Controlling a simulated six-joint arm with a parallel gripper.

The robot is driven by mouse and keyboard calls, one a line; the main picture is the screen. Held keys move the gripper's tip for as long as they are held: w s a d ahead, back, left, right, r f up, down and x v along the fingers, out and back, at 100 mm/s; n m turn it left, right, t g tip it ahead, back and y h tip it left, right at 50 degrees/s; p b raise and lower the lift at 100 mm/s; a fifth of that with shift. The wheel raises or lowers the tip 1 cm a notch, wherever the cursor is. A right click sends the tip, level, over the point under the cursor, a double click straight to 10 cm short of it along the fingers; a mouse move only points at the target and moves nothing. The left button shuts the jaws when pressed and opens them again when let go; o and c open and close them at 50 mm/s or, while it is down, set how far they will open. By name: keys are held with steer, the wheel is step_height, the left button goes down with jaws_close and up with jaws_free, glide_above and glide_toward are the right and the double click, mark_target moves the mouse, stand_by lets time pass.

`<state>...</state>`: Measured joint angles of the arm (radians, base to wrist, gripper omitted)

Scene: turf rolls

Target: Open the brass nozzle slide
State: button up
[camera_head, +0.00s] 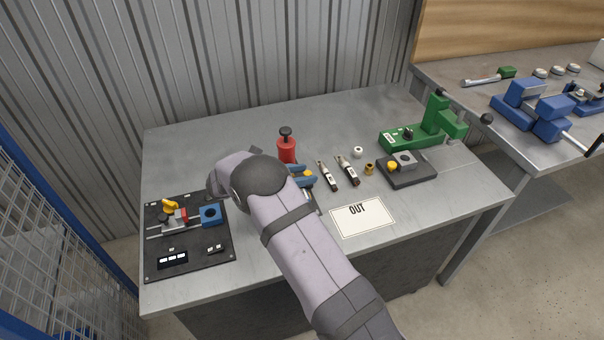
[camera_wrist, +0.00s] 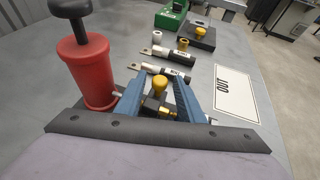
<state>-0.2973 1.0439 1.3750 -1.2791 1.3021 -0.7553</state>
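A brass fitting (camera_wrist: 153,108) with a yellow round knob (camera_wrist: 160,84) lies between the fingers of my gripper (camera_wrist: 160,78) in the wrist view. The two blue fingers stand apart, one on each side of the knob, with a small gap seeming to show. The fitting sits just right of a red cylinder (camera_wrist: 90,75) with a black knob. In the head view my arm hides most of this; the yellow knob (camera_head: 308,174) and a blue finger (camera_head: 300,182) peek out below the red cylinder (camera_head: 286,150). Whether the slide is open cannot be told.
A black board (camera_head: 190,258) with rails, a blue block and a yellow handle lies at left. Two small labelled tools (camera_head: 327,176), a dark block (camera_head: 408,178) and a green fixture (camera_head: 412,135) stand right. An OUT card (camera_head: 362,220) lies at the front.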

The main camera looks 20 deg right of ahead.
jaws_close()
steer(key=shift+w+f+b, duration=0.2)
steer(key=shift+w+b, duration=0.55)
steer(key=shift+w, duration=0.15)
steer(key=shift+w+r, duration=0.2)
steer(key=shift+w, duration=0.3)
steer(key=shift+o, duration=1.2)
jaws_free()
steer(key=shift+s, duration=0.1)
steer(key=shift+b+v, duration=1.05)
steer(key=shift+v, duration=2.6)
